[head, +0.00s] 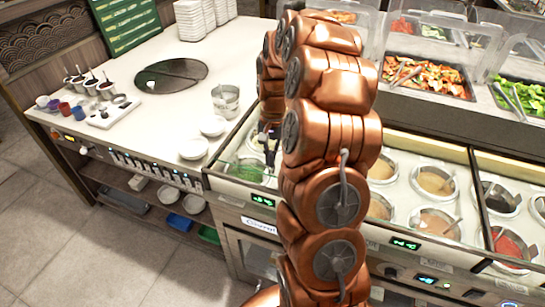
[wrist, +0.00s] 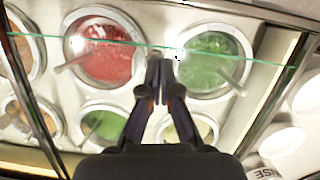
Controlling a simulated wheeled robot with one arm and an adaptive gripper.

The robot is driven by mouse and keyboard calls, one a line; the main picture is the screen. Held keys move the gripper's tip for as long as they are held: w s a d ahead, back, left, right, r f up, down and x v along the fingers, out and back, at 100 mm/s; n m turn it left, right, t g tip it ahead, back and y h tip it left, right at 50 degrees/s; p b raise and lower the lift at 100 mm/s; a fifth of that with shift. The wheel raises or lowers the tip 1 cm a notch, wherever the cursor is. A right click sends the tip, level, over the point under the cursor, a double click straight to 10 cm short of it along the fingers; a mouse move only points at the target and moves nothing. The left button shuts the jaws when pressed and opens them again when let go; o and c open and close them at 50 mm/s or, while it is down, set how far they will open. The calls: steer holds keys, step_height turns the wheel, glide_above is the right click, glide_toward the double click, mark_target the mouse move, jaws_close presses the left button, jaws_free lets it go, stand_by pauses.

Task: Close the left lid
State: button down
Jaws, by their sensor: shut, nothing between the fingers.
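The left lid is a clear glass pane; its thin green edge (wrist: 230,60) crosses the wrist view above the sauce wells. In the head view its glass edge (head: 231,138) shows at the left end of the well counter; my arm hides much of it. My gripper (wrist: 160,58) is shut and empty, its fingertips near the middle of the glass edge. I cannot tell whether they touch it. In the head view my gripper (head: 268,133) is a dark shape mostly behind my arm. A red sauce well (wrist: 103,55) and a green sauce well (wrist: 212,62) lie beside the fingertips.
White bowls (head: 193,148) and a metal pot (head: 226,100) stand on the worktop left of the wells. More sauce wells (head: 436,180) lie to the right of my arm. Food trays under clear covers (head: 428,75) stand behind them.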

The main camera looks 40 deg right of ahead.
steer(key=shift+s+a+f+b, duration=0.1)
steer(key=shift+s+a+b, duration=0.35)
steer(key=shift+a, duration=0.25)
steer(key=shift+s+a+b, duration=0.35)
steer(key=shift+s+a, duration=0.1)
steer(key=shift+a, duration=0.25)
